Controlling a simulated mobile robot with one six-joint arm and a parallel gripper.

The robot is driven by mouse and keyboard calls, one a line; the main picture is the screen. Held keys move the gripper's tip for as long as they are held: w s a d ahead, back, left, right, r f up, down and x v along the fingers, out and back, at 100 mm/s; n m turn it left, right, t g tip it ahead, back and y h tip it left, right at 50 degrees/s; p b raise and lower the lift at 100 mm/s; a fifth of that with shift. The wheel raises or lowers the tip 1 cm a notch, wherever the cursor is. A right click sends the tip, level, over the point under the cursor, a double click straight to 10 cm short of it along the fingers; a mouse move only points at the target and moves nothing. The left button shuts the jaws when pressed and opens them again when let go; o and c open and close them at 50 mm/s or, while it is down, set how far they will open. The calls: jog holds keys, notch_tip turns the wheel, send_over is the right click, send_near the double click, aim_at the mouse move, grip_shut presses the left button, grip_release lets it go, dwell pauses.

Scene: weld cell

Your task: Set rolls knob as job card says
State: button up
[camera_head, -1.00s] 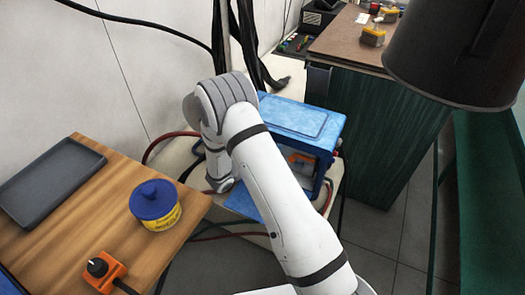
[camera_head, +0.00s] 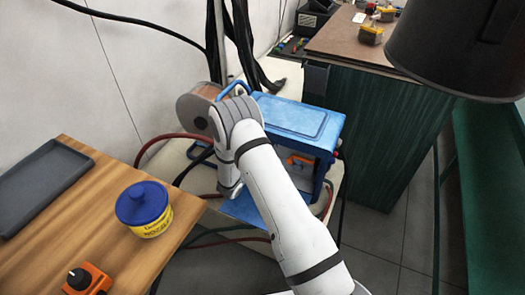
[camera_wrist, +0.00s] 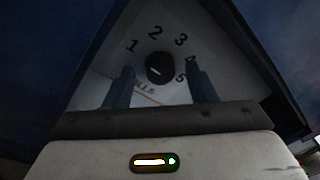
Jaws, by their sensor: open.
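In the wrist view a round black knob (camera_wrist: 158,68) sits on a pale panel (camera_wrist: 150,32) with the numbers 1 to 5 around it. A partly hidden label ending in "LLS" is below it. A small pale mark shows on the knob, but its exact pointing is hard to read. My gripper (camera_wrist: 161,73) is open, with one finger on each side of the knob; contact cannot be told. In the head view my arm reaches to the blue machine (camera_head: 302,118) and hides the knob. I cannot make out a readable job card.
A wooden table (camera_head: 120,245) at left holds a grey tray (camera_head: 40,185), a blue-lidded yellow tub (camera_head: 145,208) and an orange box with a black knob (camera_head: 87,279). Cables and hoses lie around the machine. A dark green cabinet (camera_head: 385,135) stands at right.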

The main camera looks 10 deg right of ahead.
jog(key=shift+c, duration=0.3)
jog(key=c, duration=0.9)
jog(key=shift+s+d+m+t+y+b, duration=0.15)
jog(key=shift+m+y+b, duration=0.4)
jog(key=shift+m+b, duration=2.85)
jog(key=shift+d+m+t+y+b, duration=0.1)
jog(key=shift+m+t+y+b, duration=0.3)
jog(key=shift+m+b, duration=2.9)
jog(key=shift+s+d+m+t+y+b, duration=0.15)
jog(key=shift+m+y+b, duration=0.85)
jog(key=shift+m, duration=4.4)
jog(key=shift+h+b, duration=0.35)
